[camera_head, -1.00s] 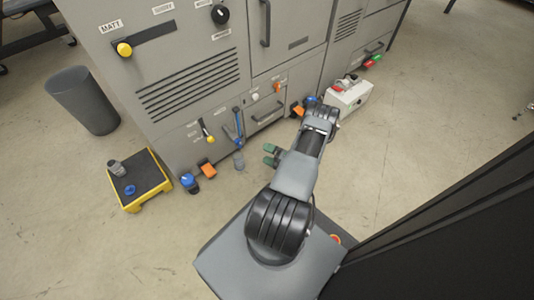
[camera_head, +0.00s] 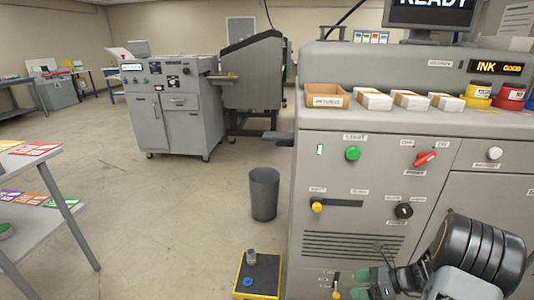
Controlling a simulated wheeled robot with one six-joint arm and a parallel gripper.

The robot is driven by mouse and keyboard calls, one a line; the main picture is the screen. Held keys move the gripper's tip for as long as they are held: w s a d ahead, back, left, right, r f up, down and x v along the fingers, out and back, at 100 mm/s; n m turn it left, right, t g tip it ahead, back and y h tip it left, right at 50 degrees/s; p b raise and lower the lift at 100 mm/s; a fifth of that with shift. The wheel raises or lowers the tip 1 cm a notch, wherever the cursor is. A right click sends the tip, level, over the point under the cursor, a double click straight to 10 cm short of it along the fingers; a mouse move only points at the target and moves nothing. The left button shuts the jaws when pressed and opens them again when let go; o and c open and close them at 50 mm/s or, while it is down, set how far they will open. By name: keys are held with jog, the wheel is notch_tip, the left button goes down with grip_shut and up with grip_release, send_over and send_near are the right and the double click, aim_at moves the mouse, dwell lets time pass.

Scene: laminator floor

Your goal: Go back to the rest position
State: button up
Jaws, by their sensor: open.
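My gripper (camera_head: 362,284) shows at the bottom edge of the head view, right of centre. Its green-tipped fingers point left and are apart, with nothing seen between them. My dark, ribbed arm joint (camera_head: 478,250) is at the lower right. The gripper appears in front of the lower part of the grey machine (camera_head: 365,225). I cannot tell the gap between them. The rest of my arm is cut off by the frame.
A yellow-edged platform (camera_head: 239,289) holds a small grey item and a blue ring. A grey bin (camera_head: 264,195) stands behind it. A table (camera_head: 38,225) with coloured sheets is at the left. Open floor (camera_head: 150,230) lies between. Another machine (camera_head: 180,115) stands farther back.

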jog(key=s+a+r+n+h+p, duration=0.3)
jog(key=r+n+p, duration=0.3)
jog(key=r+n, duration=0.3)
jog(key=s+a+r+n+h+p, duration=0.4)
jog(key=r+n+p, duration=0.3)
jog(key=r, duration=1)
jog(key=s+a+r+n+h+p, duration=0.3)
jog(key=r+n+p, duration=0.4)
jog(key=r+n, duration=0.4)
jog(key=shift+s+a+r+h, duration=0.3)
jog(key=shift+a+r+h, duration=0.5)
jog(key=shift+a+r, duration=0.5)
jog(key=shift+c, duration=0.2)
